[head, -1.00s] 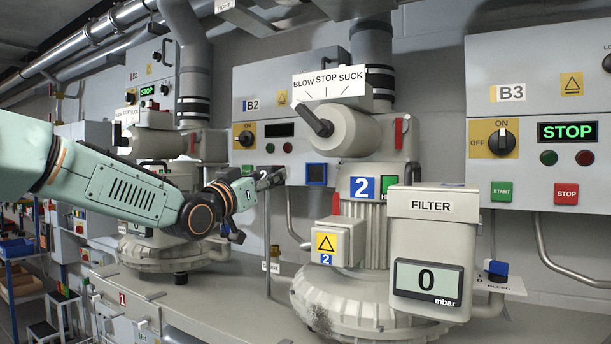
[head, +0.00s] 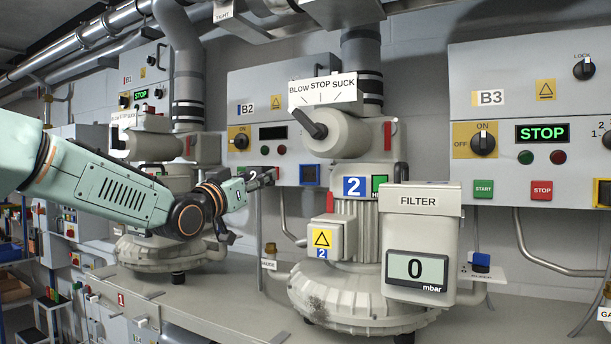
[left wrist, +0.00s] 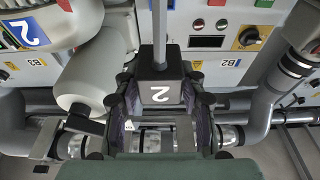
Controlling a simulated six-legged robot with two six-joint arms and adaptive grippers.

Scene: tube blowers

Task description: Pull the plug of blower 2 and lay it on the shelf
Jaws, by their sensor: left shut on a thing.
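My left gripper (head: 262,180) is in front of the B2 panel, left of blower 2 (head: 345,240). In the left wrist view it is shut on a black plug (left wrist: 160,90) marked with a white 2. A grey cable (left wrist: 160,35) runs from the plug; in the head view it hangs straight down (head: 259,235). The plug's tip is hidden from me. A blue-framed dark socket (head: 310,175) on the B2 panel shows to the right of the gripper, apart from it. A long grey shelf (head: 235,290) runs beneath the blowers. My right gripper is not in view.
A filter box (head: 418,240) reading 0 mbar stands right of blower 2. Blower 1 (head: 165,245) stands behind my left arm. Panel B3 (head: 530,130) shows STOP at the right. Bare shelf shows between the two blowers.

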